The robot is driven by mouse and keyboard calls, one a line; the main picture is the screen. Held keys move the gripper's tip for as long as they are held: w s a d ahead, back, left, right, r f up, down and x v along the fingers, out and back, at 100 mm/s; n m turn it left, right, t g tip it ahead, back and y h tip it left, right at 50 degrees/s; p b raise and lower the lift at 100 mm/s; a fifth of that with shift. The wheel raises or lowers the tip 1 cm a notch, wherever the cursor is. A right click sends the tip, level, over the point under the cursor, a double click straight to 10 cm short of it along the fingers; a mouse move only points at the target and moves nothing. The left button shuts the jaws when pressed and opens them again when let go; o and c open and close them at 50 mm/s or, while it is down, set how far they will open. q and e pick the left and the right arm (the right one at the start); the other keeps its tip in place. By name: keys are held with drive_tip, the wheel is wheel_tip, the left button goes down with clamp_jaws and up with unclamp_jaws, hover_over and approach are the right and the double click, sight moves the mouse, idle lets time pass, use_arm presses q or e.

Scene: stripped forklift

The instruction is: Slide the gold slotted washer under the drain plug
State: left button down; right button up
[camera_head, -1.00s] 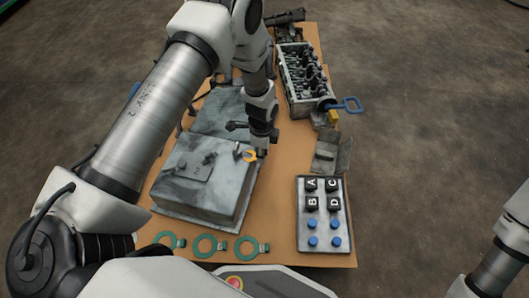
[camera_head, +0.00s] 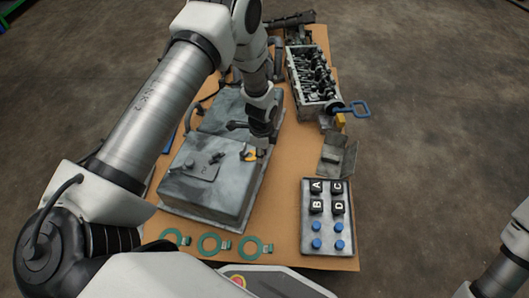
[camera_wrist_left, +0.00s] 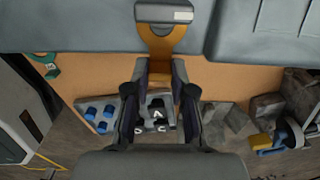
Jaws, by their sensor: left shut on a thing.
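My left gripper (camera_head: 257,151) is shut on the gold slotted washer (camera_head: 249,155), at the right side of the grey metal pan (camera_head: 200,196). In the left wrist view the fingers of the left gripper (camera_wrist_left: 163,85) grip the tail of the gold washer (camera_wrist_left: 164,44). The washer's two prongs point away from me. A dark grey block with a pale face, apparently the drain plug (camera_wrist_left: 163,15), shows between the prongs. I cannot tell how far the washer reaches under it. My right gripper is out of view.
Several green washers (camera_head: 210,244) lie along the table's front edge. A grey panel (camera_head: 326,247) with lettered blocks and blue knobs lies at front right. An engine head (camera_head: 313,75) and a blue handle (camera_head: 352,109) are farther back. The brown tabletop (camera_head: 285,170) is bare between pan and panel.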

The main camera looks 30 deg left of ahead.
use_arm(q)
drive_tip(key=shift+s+a, duration=0.1)
drive_tip(key=shift+a, duration=0.25)
drive_tip(key=shift+a, duration=0.1)
drive_tip(key=shift+s+a+p, duration=0.15)
drive_tip(key=shift+a+p, duration=0.3)
drive_tip(key=shift+p, duration=0.05)
drive_tip(key=c, duration=0.9)
unclamp_jaws()
